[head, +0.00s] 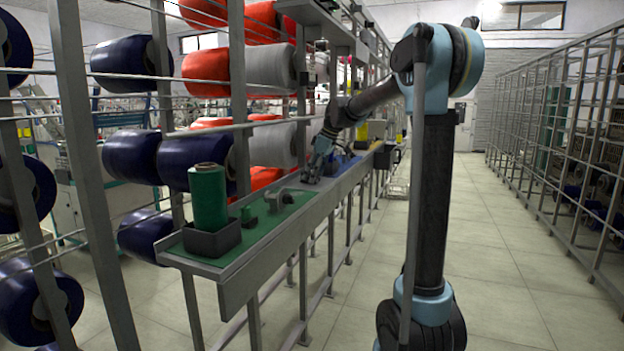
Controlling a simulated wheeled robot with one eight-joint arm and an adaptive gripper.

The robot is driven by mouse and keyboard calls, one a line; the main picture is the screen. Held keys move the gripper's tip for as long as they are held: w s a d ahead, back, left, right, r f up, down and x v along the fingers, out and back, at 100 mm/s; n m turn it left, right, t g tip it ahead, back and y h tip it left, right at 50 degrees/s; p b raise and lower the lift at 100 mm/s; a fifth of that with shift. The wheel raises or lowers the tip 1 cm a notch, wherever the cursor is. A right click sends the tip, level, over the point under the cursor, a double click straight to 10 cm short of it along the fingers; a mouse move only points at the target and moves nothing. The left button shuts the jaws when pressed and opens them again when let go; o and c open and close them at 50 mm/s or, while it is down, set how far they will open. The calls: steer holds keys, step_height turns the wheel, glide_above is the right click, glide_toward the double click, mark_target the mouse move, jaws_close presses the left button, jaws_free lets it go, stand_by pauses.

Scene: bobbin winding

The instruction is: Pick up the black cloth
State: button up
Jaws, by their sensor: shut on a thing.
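My gripper (314,174) is low over the long grey shelf, at the middle of the picture, pointing down close to the shelf surface. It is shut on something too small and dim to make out. I cannot pick out the black cloth for certain; it may be hidden at my fingers or behind my wrist. Beyond the gripper, a blue mat (346,162) on the shelf is partly covered by my arm.
A green bobbin (208,197) stands in a dark holder (212,240) on the green mat (262,238), with a grey fitting (284,195) nearer the gripper. Blue spools (130,157) and metal posts line the left. The aisle floor (490,270) at right is clear.

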step_height(320, 180, up, 10)
steer(key=shift+f, duration=0.1)
stand_by(0.4)
